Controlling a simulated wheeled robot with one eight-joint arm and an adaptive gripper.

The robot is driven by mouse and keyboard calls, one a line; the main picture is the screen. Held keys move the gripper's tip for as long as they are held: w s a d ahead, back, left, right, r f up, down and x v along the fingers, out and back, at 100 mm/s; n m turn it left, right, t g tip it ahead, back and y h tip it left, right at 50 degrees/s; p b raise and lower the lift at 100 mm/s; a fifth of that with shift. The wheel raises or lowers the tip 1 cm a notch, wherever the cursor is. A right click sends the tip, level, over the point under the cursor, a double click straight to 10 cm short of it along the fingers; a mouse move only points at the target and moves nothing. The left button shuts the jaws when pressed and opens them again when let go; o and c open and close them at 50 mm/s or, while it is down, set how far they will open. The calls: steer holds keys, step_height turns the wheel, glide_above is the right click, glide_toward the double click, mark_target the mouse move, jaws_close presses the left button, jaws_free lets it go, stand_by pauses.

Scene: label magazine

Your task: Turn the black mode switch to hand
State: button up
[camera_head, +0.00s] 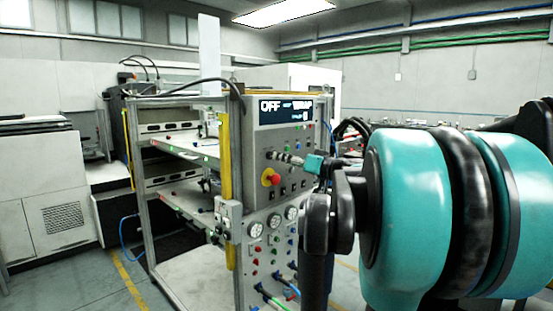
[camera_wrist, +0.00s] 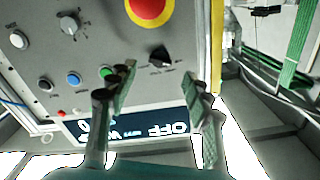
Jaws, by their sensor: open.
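The black mode switch (camera_wrist: 160,58) is a small dark knob on the grey control panel (camera_wrist: 100,22), with small lettering around it, in the upper middle of the wrist view. I cannot read which position it points to. My gripper (camera_wrist: 160,82) is open, its two fingers on either side of the switch in the picture, with nothing between them. I cannot tell how far the fingertips are from the panel. In the head view my gripper (camera_head: 284,158) is in front of the panel (camera_head: 254,145), and I cannot make out the switch there.
A red emergency button on yellow (camera_wrist: 151,8) sits close to the switch. A grey rotary knob (camera_wrist: 69,24) and several coloured buttons are on the same panel. A lit display (camera_wrist: 130,126) reads OFF. A yellow post (camera_head: 224,160) stands at the panel's left edge.

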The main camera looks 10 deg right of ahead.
mark_target(271, 156)
steer(key=shift+x, duration=2.35)
steer(key=c, duration=1.1)
